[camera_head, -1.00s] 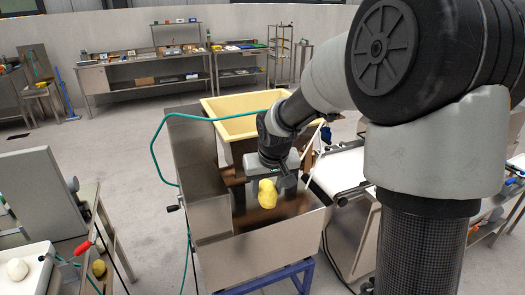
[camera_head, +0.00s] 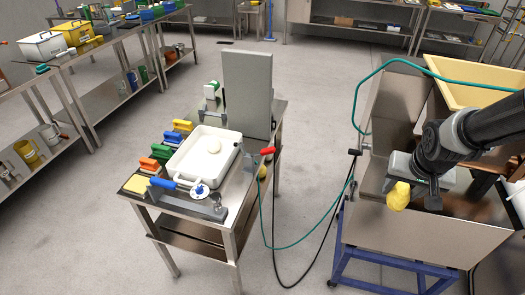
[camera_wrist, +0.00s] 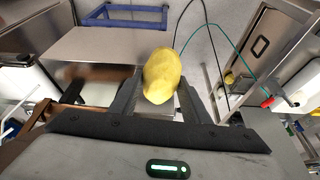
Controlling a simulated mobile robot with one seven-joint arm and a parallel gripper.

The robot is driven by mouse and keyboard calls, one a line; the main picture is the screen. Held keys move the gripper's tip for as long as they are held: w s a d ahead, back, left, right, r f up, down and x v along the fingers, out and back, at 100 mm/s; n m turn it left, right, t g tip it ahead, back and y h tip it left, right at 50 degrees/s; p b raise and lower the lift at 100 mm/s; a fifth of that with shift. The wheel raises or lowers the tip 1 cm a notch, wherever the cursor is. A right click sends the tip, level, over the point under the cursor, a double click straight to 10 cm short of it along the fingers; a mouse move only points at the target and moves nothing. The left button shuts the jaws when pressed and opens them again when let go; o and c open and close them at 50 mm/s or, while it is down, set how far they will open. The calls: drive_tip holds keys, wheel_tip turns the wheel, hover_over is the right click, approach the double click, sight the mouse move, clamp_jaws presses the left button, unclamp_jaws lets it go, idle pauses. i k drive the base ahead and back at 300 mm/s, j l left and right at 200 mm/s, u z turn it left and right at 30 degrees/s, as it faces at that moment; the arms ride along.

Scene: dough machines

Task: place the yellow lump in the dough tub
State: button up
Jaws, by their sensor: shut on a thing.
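A pale yellow tub (camera_head: 464,93), which looks like the dough tub, stands behind the bin, partly hidden by my arm. Its inside is only partly seen. The lump is apart from this tub, nearer the camera.
A steel table (camera_head: 229,208) at the centre holds a white tray (camera_head: 184,178) with a pale ball, colored-handled tools and a grey upright panel (camera_head: 248,90). A green hose (camera_head: 372,77) loops beside the bin.

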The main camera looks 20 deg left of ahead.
sight(201, 169)
drive_tip(key=j+u, duration=0.2)
drive_tip(key=j, duration=0.2)
drive_tip(key=i+j+u, duration=0.15)
drive_tip(key=j, duration=0.25)
drive_tip(key=i+j+u, duration=0.2)
drive_tip(key=j, duration=0.15)
drive_tip(key=j+u, duration=0.15)
drive_tip(key=j, duration=0.25)
drive_tip(key=i+j+u, duration=0.2)
drive_tip(key=j, duration=0.15)
drive_tip(key=k, duration=0.05)
